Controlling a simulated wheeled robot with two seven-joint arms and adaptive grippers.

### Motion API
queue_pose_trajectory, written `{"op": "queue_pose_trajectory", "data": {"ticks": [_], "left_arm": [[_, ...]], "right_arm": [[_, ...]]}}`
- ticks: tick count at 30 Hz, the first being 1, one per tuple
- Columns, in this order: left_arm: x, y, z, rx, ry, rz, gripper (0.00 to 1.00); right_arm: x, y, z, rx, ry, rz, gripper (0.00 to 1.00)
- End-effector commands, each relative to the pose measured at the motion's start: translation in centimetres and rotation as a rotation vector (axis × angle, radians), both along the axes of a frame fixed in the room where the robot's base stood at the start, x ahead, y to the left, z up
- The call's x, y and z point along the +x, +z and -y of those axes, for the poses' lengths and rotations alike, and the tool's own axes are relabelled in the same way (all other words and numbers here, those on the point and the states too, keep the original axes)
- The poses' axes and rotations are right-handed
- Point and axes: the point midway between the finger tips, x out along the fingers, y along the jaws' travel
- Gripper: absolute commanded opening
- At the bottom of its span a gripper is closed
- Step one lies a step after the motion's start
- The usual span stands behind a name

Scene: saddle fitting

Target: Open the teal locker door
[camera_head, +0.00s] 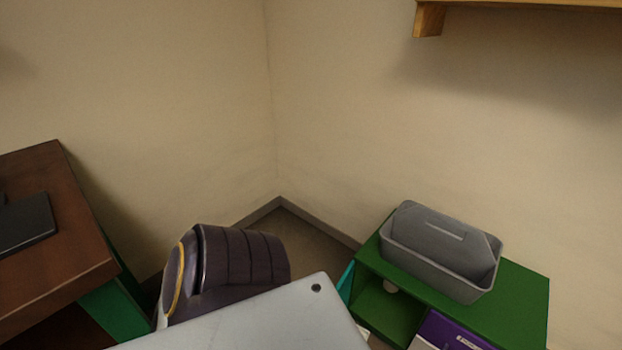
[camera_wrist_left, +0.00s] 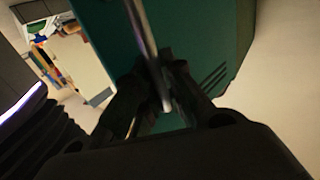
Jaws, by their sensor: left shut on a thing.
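The teal locker door (camera_wrist_left: 205,40) fills the top middle of the left wrist view, with dark vent slits at its right. My left gripper (camera_wrist_left: 165,95) is shut on a thin grey bar or edge at this door; I cannot tell which. In the head view only a narrow teal strip (camera_head: 345,283) of the door shows, at the left side of the green locker (camera_head: 520,290). The locker's left compartment shows its inside, so the door stands at least partly open. My left gripper is hidden in the head view. My right gripper is in neither view.
A grey caddy (camera_head: 440,255) stands on the locker, above a purple front (camera_head: 450,332). A brown-topped desk (camera_head: 50,220) is at left. A wooden shelf (camera_head: 520,4) is at upper right. Walls meet behind.

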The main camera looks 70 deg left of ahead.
Motion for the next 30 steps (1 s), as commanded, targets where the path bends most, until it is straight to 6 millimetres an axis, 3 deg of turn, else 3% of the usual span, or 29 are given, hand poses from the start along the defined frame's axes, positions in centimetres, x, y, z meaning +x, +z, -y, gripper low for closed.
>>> {"op": "queue_pose_trajectory", "data": {"ticks": [5,6,11,30], "left_arm": [[-0.19,-0.1,0.06,-0.003,0.0,-0.005,0.0],[-0.18,-0.1,0.06,-0.003,-0.001,-0.005,0.12],[-0.13,-0.08,0.07,-0.002,-0.001,-0.004,0.33],[0.11,-0.01,0.16,-0.001,-0.002,-0.001,0.34]], "right_arm": [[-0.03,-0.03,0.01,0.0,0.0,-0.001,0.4],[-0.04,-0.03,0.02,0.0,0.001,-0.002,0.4],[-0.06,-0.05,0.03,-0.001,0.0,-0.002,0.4],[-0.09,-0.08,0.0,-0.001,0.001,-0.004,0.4]]}}
